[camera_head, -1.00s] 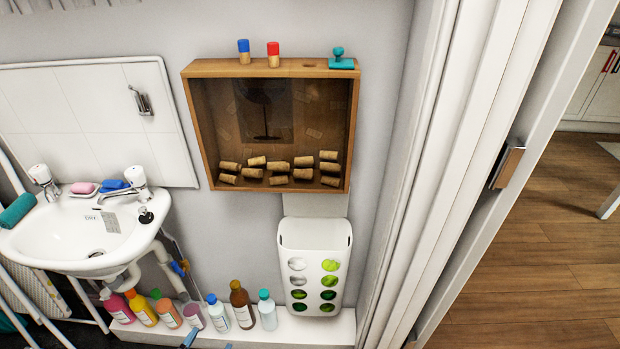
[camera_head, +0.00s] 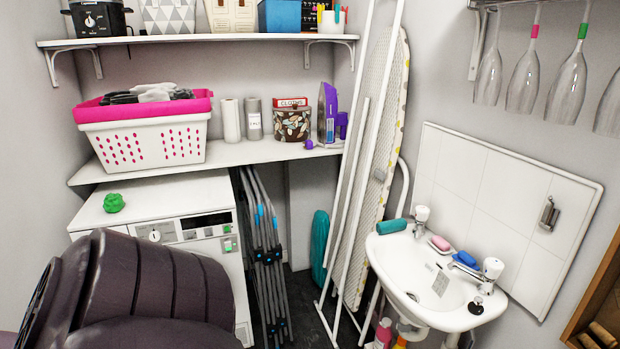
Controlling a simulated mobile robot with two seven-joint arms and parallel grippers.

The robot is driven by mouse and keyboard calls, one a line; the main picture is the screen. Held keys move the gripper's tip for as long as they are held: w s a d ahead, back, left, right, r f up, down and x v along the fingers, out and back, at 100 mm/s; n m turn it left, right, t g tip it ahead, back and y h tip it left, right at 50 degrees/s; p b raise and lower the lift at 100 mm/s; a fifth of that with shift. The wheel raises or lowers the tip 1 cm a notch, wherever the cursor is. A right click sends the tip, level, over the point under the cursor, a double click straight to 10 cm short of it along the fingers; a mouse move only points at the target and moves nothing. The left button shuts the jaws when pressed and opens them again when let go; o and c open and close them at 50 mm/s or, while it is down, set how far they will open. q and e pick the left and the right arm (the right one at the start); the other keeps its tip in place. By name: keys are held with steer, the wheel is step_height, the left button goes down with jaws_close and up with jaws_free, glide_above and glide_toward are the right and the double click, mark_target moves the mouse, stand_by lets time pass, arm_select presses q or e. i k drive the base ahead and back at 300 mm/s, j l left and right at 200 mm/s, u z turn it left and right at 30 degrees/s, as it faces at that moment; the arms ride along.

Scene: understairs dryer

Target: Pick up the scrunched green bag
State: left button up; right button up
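A small scrunched green bag (camera_head: 114,202) sits on the top left of the white machine (camera_head: 165,193) in the left part of the head view. Its whole lumpy shape shows and nothing touches it. Neither of my grippers is in view.
A large dark ribbed form (camera_head: 140,295) close to the camera hides the machine's lower front. A shelf (camera_head: 250,154) above holds a pink and white laundry basket (camera_head: 150,130). Folded grey frames (camera_head: 262,260), an ironing board (camera_head: 375,160) and a sink (camera_head: 425,290) stand to the right.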

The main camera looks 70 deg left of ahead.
mark_target(114, 203)
steer(key=j+u, duration=0.1)
steer(key=u, duration=3.95)
steer(key=i+l+u, duration=0.15)
steer(key=l+u, duration=0.25)
steer(key=i+l+u, duration=0.15)
steer(key=l+u, duration=0.35)
steer(key=l, duration=0.25)
steer(key=i+l+u, duration=0.15)
steer(key=l, duration=0.25)
